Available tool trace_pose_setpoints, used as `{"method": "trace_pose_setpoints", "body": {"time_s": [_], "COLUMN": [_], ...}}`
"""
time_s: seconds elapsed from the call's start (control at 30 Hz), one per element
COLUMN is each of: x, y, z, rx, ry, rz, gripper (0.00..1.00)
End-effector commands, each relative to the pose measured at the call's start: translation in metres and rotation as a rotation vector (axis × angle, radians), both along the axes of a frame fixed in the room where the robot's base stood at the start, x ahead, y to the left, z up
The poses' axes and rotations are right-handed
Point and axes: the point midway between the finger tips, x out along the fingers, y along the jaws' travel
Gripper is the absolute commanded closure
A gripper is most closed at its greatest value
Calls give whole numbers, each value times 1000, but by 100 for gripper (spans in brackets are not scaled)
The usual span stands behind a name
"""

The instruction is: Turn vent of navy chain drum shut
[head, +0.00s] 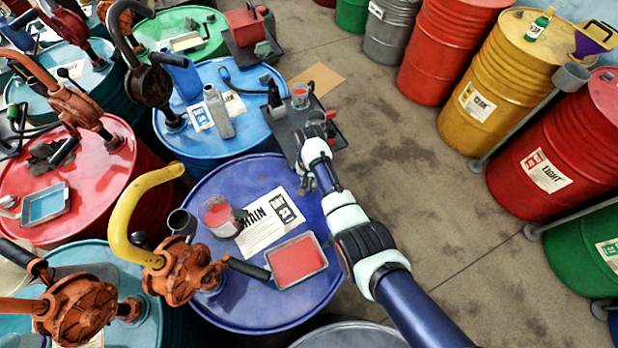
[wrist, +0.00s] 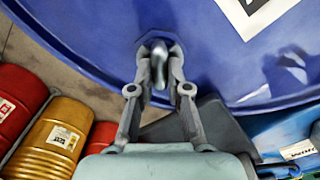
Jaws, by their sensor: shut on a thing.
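The navy chain drum (head: 215,300) stands in the lower middle of the head view, with a white label (head: 268,222) on its lid. My gripper (head: 307,186) is at the lid's far right edge. In the wrist view my gripper (wrist: 159,62) has its two fingers closed around a small grey metal vent knob (wrist: 159,70) on the blue lid (wrist: 95,40). The vent is hidden behind my gripper in the head view. I cannot tell whether the vent is open or shut.
A cup of red fluid (head: 218,212), a tray of red fluid (head: 297,259) and a rusty pump with a yellow spout (head: 125,215) are on the lid. A dark stand (head: 335,138) lies just beyond my gripper.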

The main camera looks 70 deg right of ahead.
Motion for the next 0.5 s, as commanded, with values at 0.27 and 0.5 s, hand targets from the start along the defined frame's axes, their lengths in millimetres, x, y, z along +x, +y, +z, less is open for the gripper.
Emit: {"method": "trace_pose_setpoints", "body": {"time_s": [0.27, 0.5], "x": [-1, -2], "y": [-1, -1], "z": [2, 1], "rx": [-1, -2], "ry": [0, -1], "rz": [-252, -428], "gripper": [100, 100]}}
